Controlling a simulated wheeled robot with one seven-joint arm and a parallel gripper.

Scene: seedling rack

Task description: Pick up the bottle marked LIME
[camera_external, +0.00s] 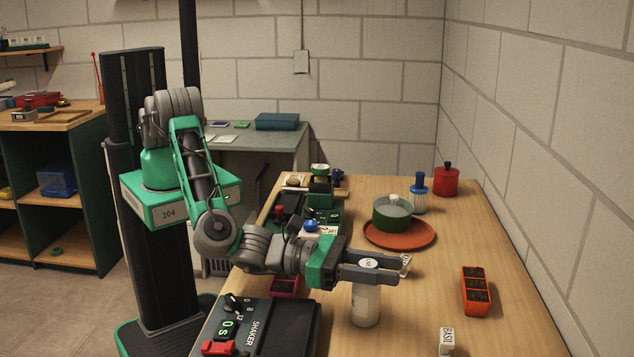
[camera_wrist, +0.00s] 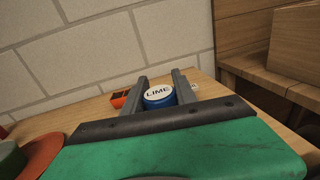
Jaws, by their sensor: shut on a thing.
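The bottle marked LIME (camera_external: 365,306) is a pale white bottle standing upright near the front of the wooden table. In the wrist view its blue cap with a white LIME label (camera_wrist: 158,96) sits between the two fingers. My gripper (camera_external: 378,268) is level and shut on the bottle at its cap; it also shows in the wrist view (camera_wrist: 157,92). In the outside view the fingers partly hide the cap. I cannot tell whether the bottle's base touches the table.
An orange seedling tray (camera_external: 476,291) stands to the right. A box marked BASIL (camera_external: 446,341) is at the front right. The shaker (camera_external: 262,326) is at the front left. A green pot (camera_external: 392,215) on an orange saucer (camera_external: 399,237) stands behind my gripper. A blue-topped bottle (camera_external: 419,192) stands beyond.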

